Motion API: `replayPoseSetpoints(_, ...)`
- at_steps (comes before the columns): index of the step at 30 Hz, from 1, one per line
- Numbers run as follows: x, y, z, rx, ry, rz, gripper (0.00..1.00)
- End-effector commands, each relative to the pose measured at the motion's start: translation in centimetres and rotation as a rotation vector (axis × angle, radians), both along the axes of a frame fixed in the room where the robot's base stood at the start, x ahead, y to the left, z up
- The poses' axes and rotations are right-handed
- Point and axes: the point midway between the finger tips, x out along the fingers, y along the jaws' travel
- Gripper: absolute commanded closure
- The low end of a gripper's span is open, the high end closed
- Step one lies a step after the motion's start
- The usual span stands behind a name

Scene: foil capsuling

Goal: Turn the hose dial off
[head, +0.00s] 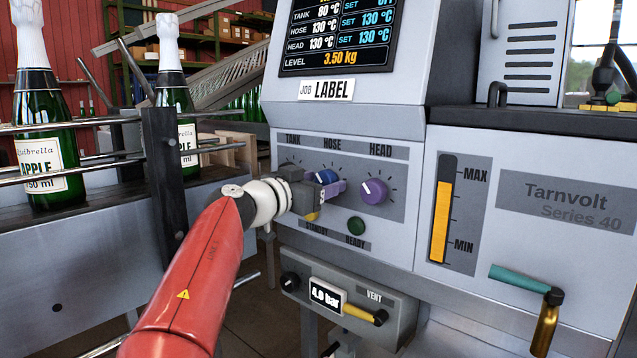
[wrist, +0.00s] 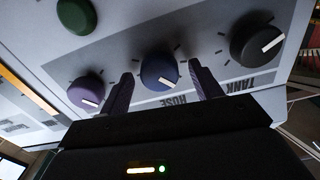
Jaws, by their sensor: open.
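The hose dial is a blue knob with a white pointer; it shows in the wrist view (wrist: 158,68), and partly behind my gripper in the head view (head: 326,176). Its pointer is turned roughly towards the HOSE label. My gripper (head: 322,189) is open in front of the panel, its purple-tinged fingers spread with one on each side of the hose dial. I cannot tell whether the fingers touch it. The screen (head: 337,35) reads HOSE 130 °C, set 130 °C.
The purple head dial (head: 374,191) and black tank dial (wrist: 257,46) flank the hose dial closely. A green button (head: 356,226) sits below. A pressure unit (head: 345,308) is under the panel. Bottles (head: 45,125) stand behind rails at left.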

Motion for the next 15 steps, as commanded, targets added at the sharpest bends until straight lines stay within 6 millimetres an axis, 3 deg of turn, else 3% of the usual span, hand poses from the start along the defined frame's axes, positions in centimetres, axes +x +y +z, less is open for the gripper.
replayPoseSetpoints(2, -0.02, 0.01, 0.0, 0.0, 0.0, 0.0, 0.36)
replayPoseSetpoints(12, -0.03, 0.01, 0.01, 0.0, 0.0, 0.0, 0.8)
replayPoseSetpoints(15, -0.02, 0.02, 0.0, -0.002, 0.001, 0.0, 0.81)
